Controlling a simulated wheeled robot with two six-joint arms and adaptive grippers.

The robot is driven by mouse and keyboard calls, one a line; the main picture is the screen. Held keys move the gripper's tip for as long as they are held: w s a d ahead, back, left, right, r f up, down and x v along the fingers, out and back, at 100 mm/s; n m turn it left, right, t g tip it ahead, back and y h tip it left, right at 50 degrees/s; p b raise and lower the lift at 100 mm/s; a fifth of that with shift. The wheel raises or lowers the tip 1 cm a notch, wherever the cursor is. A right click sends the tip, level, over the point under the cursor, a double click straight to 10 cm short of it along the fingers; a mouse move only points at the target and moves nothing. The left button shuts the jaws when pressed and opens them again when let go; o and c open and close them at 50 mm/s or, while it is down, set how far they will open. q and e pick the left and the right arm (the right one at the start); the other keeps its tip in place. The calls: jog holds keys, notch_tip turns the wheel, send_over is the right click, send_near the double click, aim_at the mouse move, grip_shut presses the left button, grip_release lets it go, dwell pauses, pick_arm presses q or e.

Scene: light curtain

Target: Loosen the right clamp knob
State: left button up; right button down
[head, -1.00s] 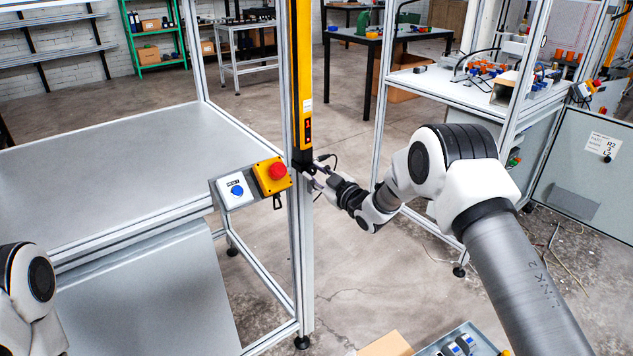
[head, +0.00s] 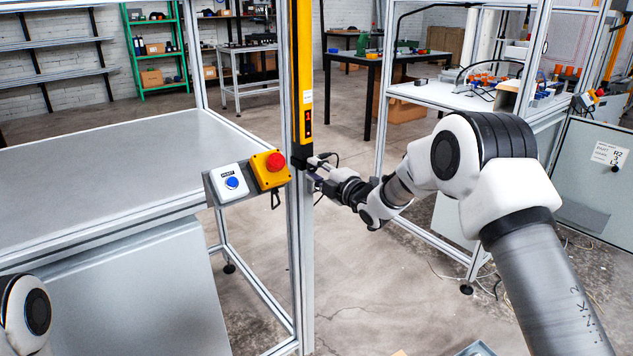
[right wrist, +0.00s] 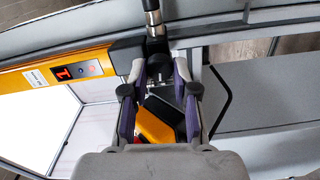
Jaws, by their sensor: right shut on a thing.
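The yellow light curtain bar (head: 303,85) stands upright on an aluminium post (head: 306,250), with a black clamp bracket (head: 301,164) at its lower end. In the right wrist view the bar (right wrist: 75,74) lies sideways and shows a red lit digit. My right gripper (head: 314,170) is at the bracket. In the right wrist view its two purple-padded fingers (right wrist: 157,72) are closed around a small dark knob (right wrist: 157,66) beside the bracket. The head view hides the knob behind the fingers. Part of my left arm shows at the lower left; its gripper is out of view.
A yellow box with a red emergency button (head: 270,169) and a white reset box with a blue button (head: 231,182) sit just left of the post. A grey table (head: 120,165) is at left. A black cable (head: 326,160) hangs near my right gripper.

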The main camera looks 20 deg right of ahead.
jog(key=shift+n+b, duration=1.05)
jog(key=shift+n, duration=0.15)
jog(key=c, duration=0.9)
grip_release()
jog(key=v, duration=1.2)
